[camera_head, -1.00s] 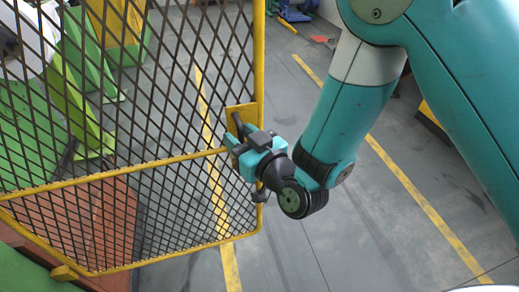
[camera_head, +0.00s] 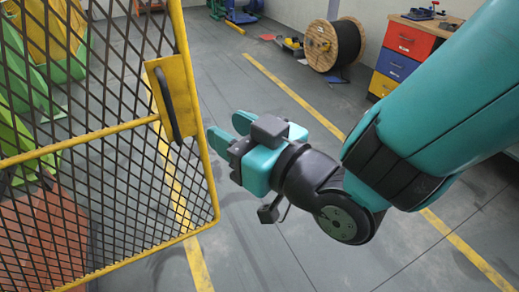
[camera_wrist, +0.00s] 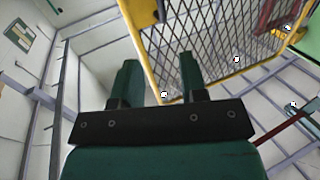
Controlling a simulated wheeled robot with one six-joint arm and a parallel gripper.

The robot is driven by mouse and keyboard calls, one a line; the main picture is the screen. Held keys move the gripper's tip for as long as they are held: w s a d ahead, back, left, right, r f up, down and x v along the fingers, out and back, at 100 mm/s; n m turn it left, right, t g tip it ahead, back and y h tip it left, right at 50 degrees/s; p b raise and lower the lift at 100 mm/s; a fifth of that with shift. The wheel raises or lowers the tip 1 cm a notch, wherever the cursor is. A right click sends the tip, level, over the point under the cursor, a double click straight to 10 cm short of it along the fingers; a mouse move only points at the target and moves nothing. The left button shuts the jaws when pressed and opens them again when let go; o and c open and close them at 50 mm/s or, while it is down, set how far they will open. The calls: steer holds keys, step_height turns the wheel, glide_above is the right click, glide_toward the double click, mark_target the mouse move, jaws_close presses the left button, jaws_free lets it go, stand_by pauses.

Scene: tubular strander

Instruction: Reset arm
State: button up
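My gripper (camera_head: 230,130) is in the middle of the head view, its teal fingers pointing left toward the yellow-framed mesh gate. The fingers are spread with nothing between them. The gate's dark handle (camera_head: 168,104) sits on a yellow plate (camera_head: 157,85) at the gate's right edge. My gripper is right of the handle and apart from it. In the wrist view the two fingers of my gripper (camera_wrist: 160,64) stand apart, with the mesh gate (camera_wrist: 205,40) beyond them.
A cable drum (camera_head: 335,45) stands at the back beside a drawer cabinet (camera_head: 405,50). Green machine parts (camera_head: 22,140) show behind the mesh at left. Grey floor (camera_head: 280,265) with yellow lines is clear around my gripper.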

steer(key=shift+s+d, duration=0.2)
steer(key=shift+s, duration=0.05)
steer(key=w+d+f+m+g+h, duration=0.1)
steer(key=d+m+g+h, duration=0.3)
steer(key=d, duration=0.4)
steer(key=s+d+g+h, duration=0.6)
steer(key=s+d, duration=0.3)
steer(key=d, duration=0.4)
steer(key=shift+s+d+r+g, duration=0.15)
steer(key=shift+s+r+g, duration=0.15)
steer(key=shift+s+r, duration=0.1)
